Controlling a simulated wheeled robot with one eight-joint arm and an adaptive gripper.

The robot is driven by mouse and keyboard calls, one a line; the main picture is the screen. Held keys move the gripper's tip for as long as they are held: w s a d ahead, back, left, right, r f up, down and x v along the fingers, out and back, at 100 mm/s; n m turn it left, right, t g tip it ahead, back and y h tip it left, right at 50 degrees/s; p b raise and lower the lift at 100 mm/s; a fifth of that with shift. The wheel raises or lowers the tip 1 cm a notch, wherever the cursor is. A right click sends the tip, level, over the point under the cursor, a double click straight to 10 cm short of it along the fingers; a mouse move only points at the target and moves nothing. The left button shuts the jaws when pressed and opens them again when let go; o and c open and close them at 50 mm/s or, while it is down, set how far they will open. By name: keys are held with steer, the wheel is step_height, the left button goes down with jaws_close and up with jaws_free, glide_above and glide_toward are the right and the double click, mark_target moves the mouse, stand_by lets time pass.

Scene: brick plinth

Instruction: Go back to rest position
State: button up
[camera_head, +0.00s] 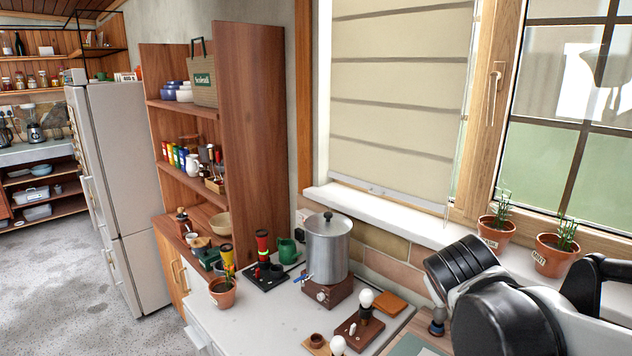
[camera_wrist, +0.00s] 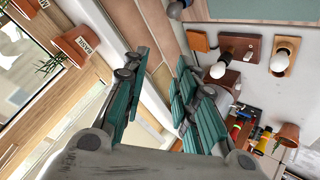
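My gripper (camera_wrist: 161,60) shows in the wrist view, with two teal-padded fingers spread apart and nothing between them. It is apart from the objects on the counter. Brick-coloured tiles and the edge of the window sill show behind and between the fingers. In the head view my arm fills the lower right, in front of the window, and the fingers cannot be made out there.
The white counter (camera_head: 250,325) holds a metal urn (camera_head: 327,250), bulbs on wooden bases (camera_head: 360,329) and a potted plant (camera_head: 223,292). Two potted plants, one on the left (camera_head: 495,233) and one on the right (camera_head: 556,254), stand on the sill near my arm. Open floor (camera_head: 70,290) lies left.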

steer(key=s+a+f+m+g+y+b, duration=0.1)
steer(key=s+a+f+y, duration=0.1)
steer(key=s, duration=0.5)
steer(key=s+a+f+m+y, duration=0.1)
steer(key=s+a+f+y, duration=0.1)
steer(key=s+f, duration=0.3)
steer(key=s+a, duration=0.1)
steer(key=s, duration=0.2)
steer(key=shift+s+a+m+g+b, duration=0.25)
steer(key=shift+m+g+b, duration=0.15)
steer(key=shift+f, duration=0.1)
stand_by(0.7)
